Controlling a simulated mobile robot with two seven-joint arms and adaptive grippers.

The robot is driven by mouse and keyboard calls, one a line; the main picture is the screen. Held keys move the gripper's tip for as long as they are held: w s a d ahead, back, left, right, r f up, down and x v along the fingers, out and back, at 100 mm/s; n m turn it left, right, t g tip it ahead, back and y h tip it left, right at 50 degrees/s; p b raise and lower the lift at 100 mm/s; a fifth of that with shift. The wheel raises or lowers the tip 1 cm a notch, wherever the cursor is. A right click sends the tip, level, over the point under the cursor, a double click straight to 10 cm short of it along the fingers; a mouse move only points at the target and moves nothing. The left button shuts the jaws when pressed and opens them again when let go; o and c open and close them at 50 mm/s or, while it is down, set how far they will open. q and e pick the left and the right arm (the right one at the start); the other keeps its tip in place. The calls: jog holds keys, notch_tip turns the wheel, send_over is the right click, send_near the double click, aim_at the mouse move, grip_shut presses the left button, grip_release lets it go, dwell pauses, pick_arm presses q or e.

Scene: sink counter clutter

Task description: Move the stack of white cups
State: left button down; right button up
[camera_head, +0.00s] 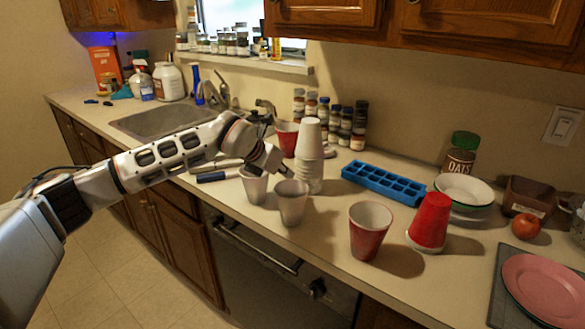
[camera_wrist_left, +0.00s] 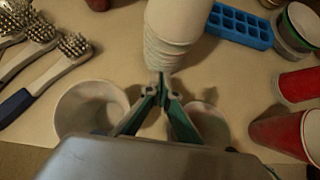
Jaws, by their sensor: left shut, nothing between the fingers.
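The stack of white cups (camera_head: 309,160) stands upside down on the counter, narrow end up. In the left wrist view the stack (camera_wrist_left: 176,38) is just beyond my fingertips; I cannot tell whether they touch it. My left gripper (camera_head: 287,174) is shut and empty beside the stack, and its fingers (camera_wrist_left: 161,88) come together at the tips in the wrist view. Two single whitish cups, one (camera_head: 254,188) at the left and one (camera_head: 292,204) nearer the front edge, stand open side up below my gripper. My right gripper is out of view.
A blue ice tray (camera_head: 383,184) lies right of the stack. One red cup (camera_head: 287,138) stands behind it; another (camera_head: 369,232) and an upside-down one (camera_head: 430,221) stand to the right. Brushes (camera_wrist_left: 45,65) lie left. A sink (camera_head: 170,118) is farther left. A pink plate (camera_head: 543,287) sits at the right.

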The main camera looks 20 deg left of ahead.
aim_at(299, 170)
pick_arm(q)
jog(key=shift+w+d, duration=0.3)
jog(key=shift+w, duration=0.35)
jog(key=shift+w+d, duration=0.25)
jog(key=shift+w, duration=0.35)
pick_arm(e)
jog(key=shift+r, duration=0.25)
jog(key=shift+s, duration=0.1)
pick_arm(q)
jog(key=shift+w+d, duration=0.2)
jog(key=shift+w, duration=0.25)
jog(key=w, duration=0.2)
jog(key=w+d+b, duration=0.1)
jog(key=w, duration=0.1)
jog(key=w+d, duration=0.1)
jog(key=w, duration=0.1)
jog(key=shift+d+b, duration=0.25)
jog(key=shift+b, duration=0.1)
jog(key=w, duration=0.1)
jog(key=w+d, duration=0.1)
jog(key=w, duration=0.1)
jog(key=shift+d, duration=0.1)
jog(key=shift+s+r, duration=0.1)
jog(key=shift+s, duration=0.1)
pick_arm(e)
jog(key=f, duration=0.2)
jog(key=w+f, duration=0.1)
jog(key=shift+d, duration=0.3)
